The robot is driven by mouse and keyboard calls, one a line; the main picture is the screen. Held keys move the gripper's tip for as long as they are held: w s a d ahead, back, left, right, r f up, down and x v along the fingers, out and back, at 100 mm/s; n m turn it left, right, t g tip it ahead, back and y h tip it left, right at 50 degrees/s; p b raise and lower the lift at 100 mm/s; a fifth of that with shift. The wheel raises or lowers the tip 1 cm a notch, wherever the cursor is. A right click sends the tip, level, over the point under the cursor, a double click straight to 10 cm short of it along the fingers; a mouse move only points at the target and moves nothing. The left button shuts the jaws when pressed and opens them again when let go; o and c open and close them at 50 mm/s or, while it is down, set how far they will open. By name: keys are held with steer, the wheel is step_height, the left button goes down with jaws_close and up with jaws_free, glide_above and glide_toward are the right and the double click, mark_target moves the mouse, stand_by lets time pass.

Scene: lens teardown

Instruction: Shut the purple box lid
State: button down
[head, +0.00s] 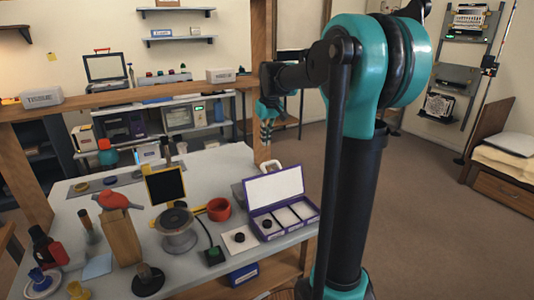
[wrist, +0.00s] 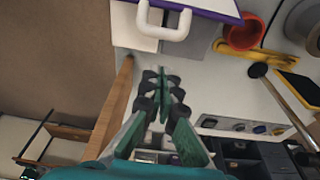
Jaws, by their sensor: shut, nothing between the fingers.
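The purple box (head: 295,229) stands on the near right edge of the white table. Its lid (head: 273,186) is open and stands up at the back, its white inside facing the head camera. A white handle (head: 270,165) shows above the lid's top edge. In the wrist view the lid's purple edge (wrist: 212,14) and the white handle (wrist: 164,29) are at the top. My gripper (head: 266,140) is beyond the lid in the head view, apart from it. It also shows in the wrist view (wrist: 160,80), fingers together and empty, with the handle beyond its tips.
The box's compartments hold a small black part (head: 267,224). A red ring (head: 219,209), a grey spool (head: 177,230) and a black-faced panel (head: 165,185) stand left of the box. A wooden post (head: 261,80) rises behind my gripper. Open floor lies to the right.

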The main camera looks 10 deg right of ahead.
steer(key=s+x, duration=0.1)
steer(key=x, duration=0.6)
steer(key=shift+d+f, duration=0.4)
steer(key=shift+f, duration=0.1)
steer(key=shift+s, duration=0.2)
stand_by(0.3)
